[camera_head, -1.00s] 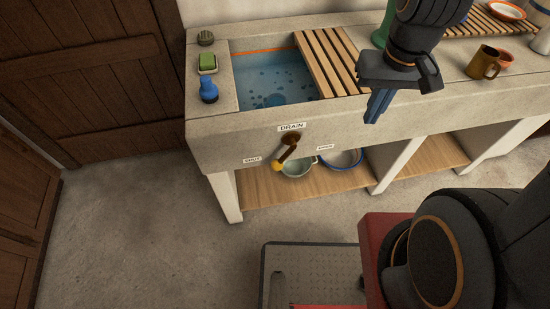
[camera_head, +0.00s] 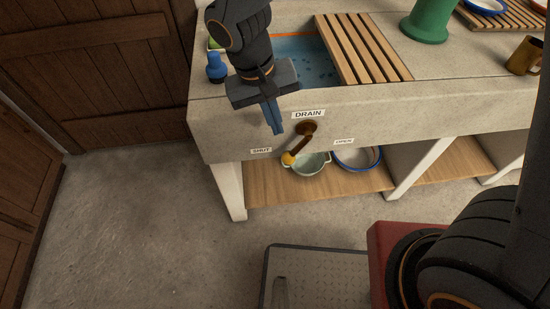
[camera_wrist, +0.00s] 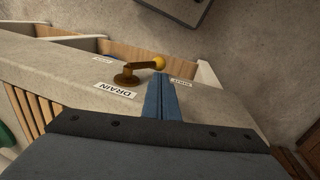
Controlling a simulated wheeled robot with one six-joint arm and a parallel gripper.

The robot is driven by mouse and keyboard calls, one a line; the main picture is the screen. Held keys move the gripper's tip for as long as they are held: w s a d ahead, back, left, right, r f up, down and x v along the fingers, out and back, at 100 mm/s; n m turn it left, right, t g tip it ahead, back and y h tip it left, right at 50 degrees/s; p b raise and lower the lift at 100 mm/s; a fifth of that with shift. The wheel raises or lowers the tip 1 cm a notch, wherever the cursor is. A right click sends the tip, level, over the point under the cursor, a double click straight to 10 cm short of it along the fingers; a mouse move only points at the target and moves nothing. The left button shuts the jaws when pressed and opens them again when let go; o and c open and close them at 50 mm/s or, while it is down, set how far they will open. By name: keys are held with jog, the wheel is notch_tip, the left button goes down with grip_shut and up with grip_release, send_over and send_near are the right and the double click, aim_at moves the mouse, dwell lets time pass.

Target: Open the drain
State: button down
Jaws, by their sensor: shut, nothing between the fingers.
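The drain lever (camera_head: 303,143) is on the front face of the stone sink, under a DRAIN label (camera_head: 309,114). It is brown with a yellow knob (camera_head: 288,159) that hangs down to the left, on the side of the SHUT label (camera_head: 261,150). The OPEN label (camera_head: 344,141) is to the right. The lever also shows in the wrist view (camera_wrist: 139,70), its knob just beyond my fingertips. My gripper (camera_head: 278,130) has blue fingers, shut and empty, pointing down in front of the sink, above and left of the knob. The basin (camera_head: 305,50) holds bluish water, partly hidden by my arm.
A wooden slatted rack (camera_head: 360,48) covers the basin's right side. A blue bottle (camera_head: 216,68) stands at the left rim. A green vessel (camera_head: 428,20) and a brown mug (camera_head: 524,57) stand on the counter. Bowls (camera_head: 357,157) sit on the shelf below.

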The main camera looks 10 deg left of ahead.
jog(key=s+a+f+b, duration=0.1)
jog(key=s+a+f, duration=0.1)
jog(key=a, duration=0.4)
jog(key=shift+a+f+n+t+h+b, duration=0.3)
jog(key=shift+f+n+t, duration=0.1)
jog(key=shift+f, duration=0.4)
jog(key=shift+s, duration=0.1)
jog(key=w+d+f, duration=0.3)
jog(key=d+f, duration=0.3)
jog(key=f, duration=0.4)
jog(key=shift+d+f, duration=0.15)
jog(key=shift+f, duration=0.05)
jog(key=shift+f, duration=0.1)
